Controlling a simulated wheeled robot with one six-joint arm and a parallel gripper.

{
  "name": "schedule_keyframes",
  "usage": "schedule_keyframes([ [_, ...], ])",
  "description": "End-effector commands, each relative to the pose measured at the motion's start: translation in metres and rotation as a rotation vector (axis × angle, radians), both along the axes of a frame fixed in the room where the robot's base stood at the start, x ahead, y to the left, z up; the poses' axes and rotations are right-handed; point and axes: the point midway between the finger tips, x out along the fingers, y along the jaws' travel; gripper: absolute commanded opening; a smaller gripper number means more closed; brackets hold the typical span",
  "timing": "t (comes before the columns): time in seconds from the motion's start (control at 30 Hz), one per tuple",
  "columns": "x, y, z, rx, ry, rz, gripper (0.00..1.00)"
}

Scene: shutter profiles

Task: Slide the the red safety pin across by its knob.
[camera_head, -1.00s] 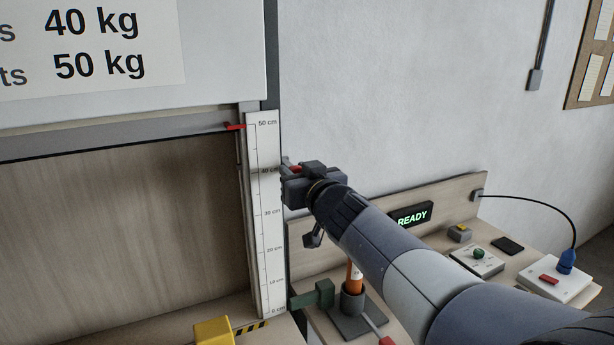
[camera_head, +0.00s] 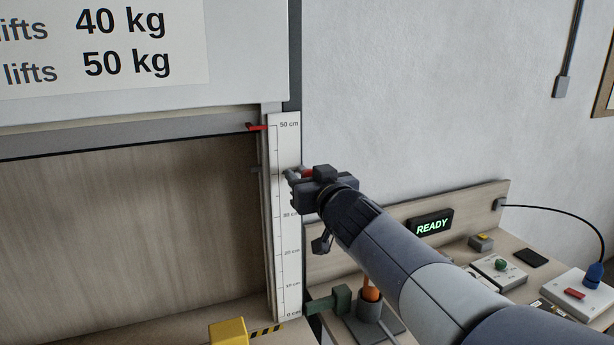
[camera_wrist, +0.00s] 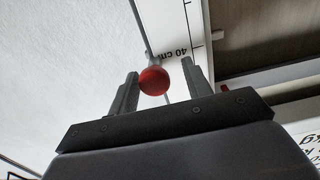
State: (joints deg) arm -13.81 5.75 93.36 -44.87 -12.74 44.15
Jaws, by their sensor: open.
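The red safety pin's knob (camera_wrist: 153,80) is a round red ball on a grey rod in the wrist view, beside the 40 cm mark. My gripper (camera_wrist: 158,82) is open, with one finger on each side of the knob; I cannot tell whether either finger touches it. Most of the pin is hidden behind the gripper there.
The white centimetre scale (camera_head: 286,250) stands upright along the shutter's edge. A small red pointer (camera_head: 257,127) sits near 50 cm. A green block (camera_head: 330,301), an orange-handled part (camera_head: 372,290) and a READY display (camera_head: 432,225) are below and right. A yellow block (camera_head: 228,332) lies in front.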

Motion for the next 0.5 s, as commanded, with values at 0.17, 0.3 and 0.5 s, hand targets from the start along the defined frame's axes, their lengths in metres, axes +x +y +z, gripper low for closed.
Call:
schedule_keyframes([
  [0.17,-0.016,-0.007,0.002,0.001,-0.002,-0.001,0.47],
  [0.3,-0.038,-0.017,0.003,0.001,-0.002,-0.002,0.47],
  [0.5,-0.071,-0.030,0.003,-0.001,-0.001,0.000,0.47],
])
